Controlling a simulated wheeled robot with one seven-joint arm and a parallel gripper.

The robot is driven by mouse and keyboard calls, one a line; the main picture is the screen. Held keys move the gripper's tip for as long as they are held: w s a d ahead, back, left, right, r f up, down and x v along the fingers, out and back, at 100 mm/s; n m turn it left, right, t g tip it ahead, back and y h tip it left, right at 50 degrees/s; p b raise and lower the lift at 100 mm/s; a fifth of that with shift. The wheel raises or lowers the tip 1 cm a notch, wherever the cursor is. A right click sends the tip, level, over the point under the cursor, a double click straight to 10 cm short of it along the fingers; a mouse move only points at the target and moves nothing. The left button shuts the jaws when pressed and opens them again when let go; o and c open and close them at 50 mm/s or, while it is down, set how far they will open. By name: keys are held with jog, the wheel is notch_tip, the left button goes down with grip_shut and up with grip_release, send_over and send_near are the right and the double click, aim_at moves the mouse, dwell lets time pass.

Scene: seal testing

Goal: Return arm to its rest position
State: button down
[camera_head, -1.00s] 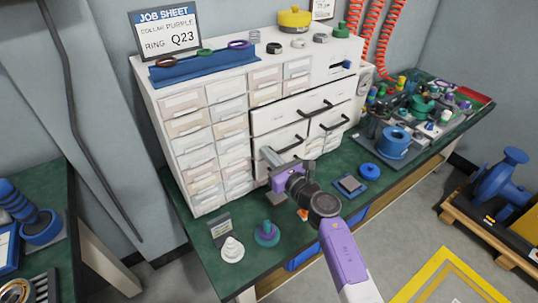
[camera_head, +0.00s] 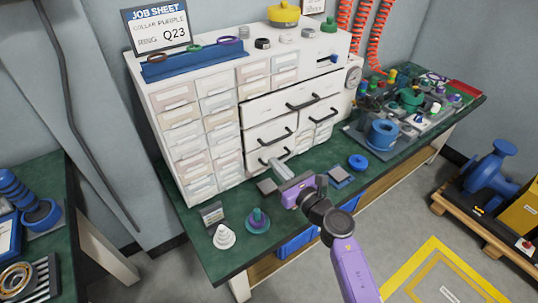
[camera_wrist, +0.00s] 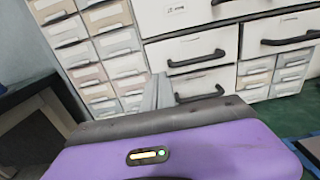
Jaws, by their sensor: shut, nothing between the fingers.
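My arm, purple and white with dark joints, reaches up from the lower right in the head view. My gripper (camera_head: 278,168) is shut and empty, held above the green bench (camera_head: 228,263) in front of the drawer cabinet (camera_head: 243,116). In the wrist view the grey fingers (camera_wrist: 158,92) stand together beyond the purple wrist housing, with the drawers behind. The large drawers look closed.
A white stepped cone (camera_head: 223,237) and a teal and purple piece (camera_head: 257,220) stand at the bench's front left. A blue ring (camera_head: 358,162) lies right of the gripper. A fixture with a blue cylinder (camera_head: 382,134) stands farther right.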

jog(key=shift+v, duration=2)
notch_tip(320, 180, up, 6)
jog(key=d+m+t, duration=0.2)
jog(key=m, duration=0.5)
jog(key=s+d+r+m+t+h+p, duration=0.1)
jog(key=s+d+r+m+t+h, duration=0.15)
jog(key=s+m, duration=0.85)
jog(key=s+d+r+m+g+h+p, duration=0.1)
jog(key=s+d+m+g+h+p, duration=0.1)
jog(key=s+m, duration=1)
jog(key=s+d+r+m+g+h+p, duration=0.1)
jog(key=s+m, duration=1)
jog(key=s, duration=1.4)
jog(key=d+g+h+p, duration=0.1)
jog(key=d+g+h, duration=0.1)
jog(key=d+h, duration=0.1)
jog(key=shift+m, duration=0.4)
jog(key=shift+d+g, duration=0.15)
jog(key=shift+g, duration=0.1)
